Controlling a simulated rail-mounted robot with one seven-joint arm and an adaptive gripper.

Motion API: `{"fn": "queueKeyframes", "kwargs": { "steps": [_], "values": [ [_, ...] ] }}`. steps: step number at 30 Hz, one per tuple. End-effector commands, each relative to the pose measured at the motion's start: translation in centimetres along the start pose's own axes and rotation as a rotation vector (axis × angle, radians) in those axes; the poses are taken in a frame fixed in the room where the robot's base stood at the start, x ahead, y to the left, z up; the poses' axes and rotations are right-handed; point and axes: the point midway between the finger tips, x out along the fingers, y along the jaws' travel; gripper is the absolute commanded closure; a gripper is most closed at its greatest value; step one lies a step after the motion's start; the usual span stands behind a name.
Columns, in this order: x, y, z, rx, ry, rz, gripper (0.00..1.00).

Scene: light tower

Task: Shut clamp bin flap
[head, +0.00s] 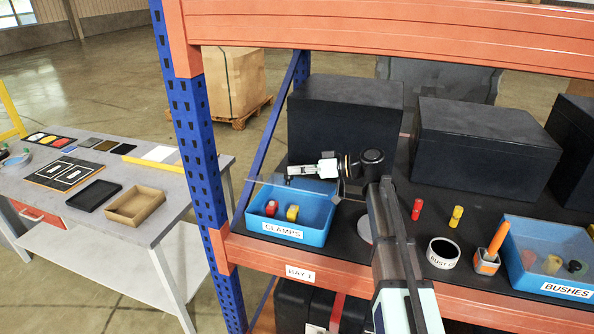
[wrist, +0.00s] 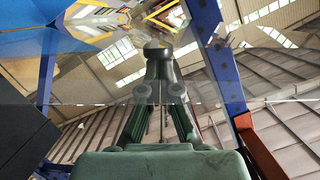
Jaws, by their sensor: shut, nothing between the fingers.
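The blue clamp bin (head: 318,217), labelled CLAMPS, sits on the shelf's front left with a red and a yellow piece inside. Its clear flap (head: 264,181) appears raised at the top of the bin; its exact angle is hard to tell. My gripper (head: 290,171) is shut and empty, reaching left above the bin beside the flap. I cannot tell whether they touch. In the wrist view the closed fingers (wrist: 159,52) show behind or against a clear sheet, probably the flap.
The blue bushes bin (head: 520,272) stands at the shelf's right. A red piece (head: 417,209), a yellow piece (head: 456,216), a round container (head: 442,253) and an orange-handled tool (head: 493,248) stand between. Black boxes (head: 483,150) line the back. A blue post (head: 205,150) rises left of the bin.

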Motion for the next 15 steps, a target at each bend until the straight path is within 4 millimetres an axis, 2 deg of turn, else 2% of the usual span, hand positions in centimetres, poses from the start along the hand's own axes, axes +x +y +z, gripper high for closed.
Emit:
{"fn": "queueKeyframes", "kwargs": {
  "steps": [3,15],
  "values": [
    [0.3,0.0,1.4,-0.032,-0.001,0.008,1.0],
    [1.2,-0.4,4.9,-0.188,0.0,0.047,1.0]
  ]
}}
